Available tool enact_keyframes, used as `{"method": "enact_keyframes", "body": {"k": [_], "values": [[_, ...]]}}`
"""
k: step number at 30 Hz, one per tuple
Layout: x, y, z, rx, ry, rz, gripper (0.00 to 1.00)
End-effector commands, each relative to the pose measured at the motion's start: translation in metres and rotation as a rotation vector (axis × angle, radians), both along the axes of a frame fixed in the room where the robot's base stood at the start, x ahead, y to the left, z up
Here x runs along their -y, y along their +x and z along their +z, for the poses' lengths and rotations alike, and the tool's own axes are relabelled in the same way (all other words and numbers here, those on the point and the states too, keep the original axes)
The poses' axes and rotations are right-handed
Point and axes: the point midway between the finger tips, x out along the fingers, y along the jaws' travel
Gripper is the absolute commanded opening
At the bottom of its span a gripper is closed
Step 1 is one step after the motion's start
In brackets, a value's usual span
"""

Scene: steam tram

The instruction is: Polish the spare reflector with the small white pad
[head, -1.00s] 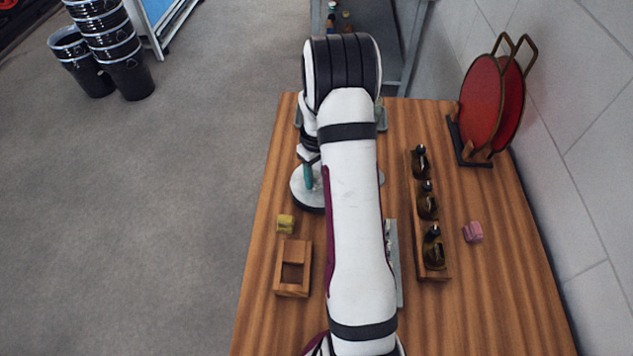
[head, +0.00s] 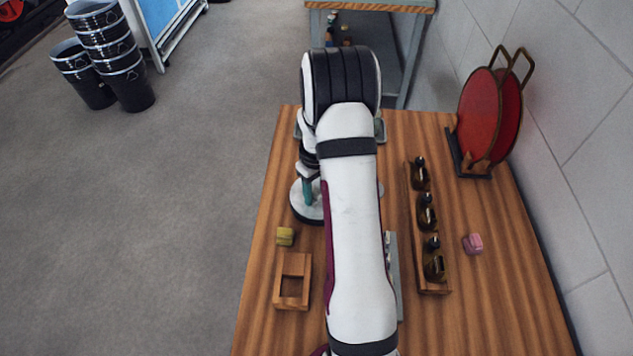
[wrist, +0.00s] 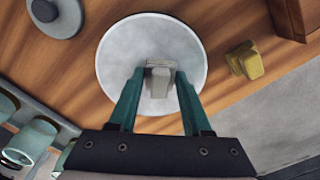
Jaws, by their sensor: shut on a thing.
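The reflector (wrist: 114,62) is a round, pale grey-white disc lying on the wooden table, in the middle of the wrist view. In the head view its left part (head: 298,205) shows beside my arm, which hides the rest. My gripper (wrist: 158,72), with teal fingers, is shut on the small white pad (wrist: 159,88) over the middle of the disc. Whether the pad touches the surface is hard to tell. In the head view one teal finger of my gripper (head: 308,191) shows above the disc, and the pad is hidden.
A yellow block (head: 285,236) and an open wooden frame (head: 292,281) lie nearer on the left. A wooden rack of dark bottles (head: 433,284), a pink block (head: 472,243) and red discs on a stand (head: 480,120) are on the right. A grey round piece (wrist: 62,14) lies near the reflector.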

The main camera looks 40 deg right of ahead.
Motion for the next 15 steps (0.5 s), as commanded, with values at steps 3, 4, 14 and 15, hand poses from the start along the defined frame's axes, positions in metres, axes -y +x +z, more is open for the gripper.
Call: {"method": "enact_keyframes", "body": {"k": [3, 4, 14, 15], "values": [[-0.008, -0.008, 0.0, -0.001, 0.001, -0.001, 0.04], [-0.01, -0.01, 0.0, -0.002, 0.002, -0.001, 0.04], [-0.023, -0.022, 0.016, 0.003, -0.001, -0.001, 0.04], [-0.023, -0.023, 0.024, 0.002, -0.001, -0.001, 0.04]]}}
